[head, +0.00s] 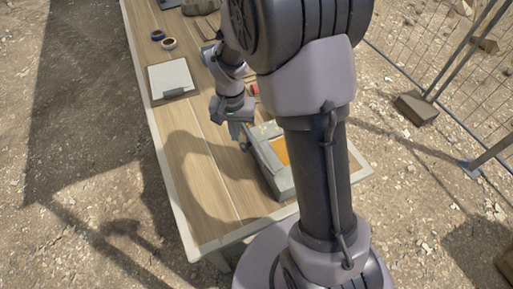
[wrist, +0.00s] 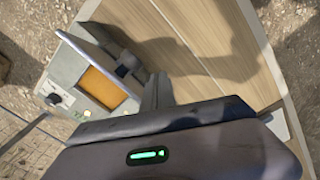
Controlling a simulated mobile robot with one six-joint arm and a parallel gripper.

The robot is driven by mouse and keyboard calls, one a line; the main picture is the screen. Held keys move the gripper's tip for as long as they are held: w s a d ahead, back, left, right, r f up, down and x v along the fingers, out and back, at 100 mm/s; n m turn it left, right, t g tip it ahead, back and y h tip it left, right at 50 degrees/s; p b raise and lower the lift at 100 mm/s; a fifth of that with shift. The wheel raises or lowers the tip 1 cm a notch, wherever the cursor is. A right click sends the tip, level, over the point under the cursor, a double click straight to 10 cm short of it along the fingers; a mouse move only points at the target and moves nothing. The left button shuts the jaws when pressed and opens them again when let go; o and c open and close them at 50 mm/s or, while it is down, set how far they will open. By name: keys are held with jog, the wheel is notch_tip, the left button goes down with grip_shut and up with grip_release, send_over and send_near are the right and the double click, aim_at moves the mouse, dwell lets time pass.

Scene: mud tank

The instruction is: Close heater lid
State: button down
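The heater is a grey-green box (head: 284,184) with an orange inner panel, at the near right part of the table and partly hidden by my arm. In the wrist view the heater (wrist: 65,78) lies at the left, its orange panel (wrist: 102,86) uncovered. Its lid (wrist: 88,42) stands raised along one side, seen nearly edge-on, with a dark part (wrist: 128,66) beside it. My gripper (wrist: 157,92) has its fingers close together with nothing between them, just beyond the lid side. In the head view my gripper (head: 238,130) is beside the heater's far left corner.
The wooden table (head: 190,165) is bare left of the heater. A clipboard (head: 170,78) and tape rolls (head: 163,39) lie farther back. A wire fence (head: 440,60) stands on the stony ground at the right.

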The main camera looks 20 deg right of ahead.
jog(key=shift+d, duration=3.75)
notch_tip(320, 180, up, 8)
jog(key=p, duration=0.7)
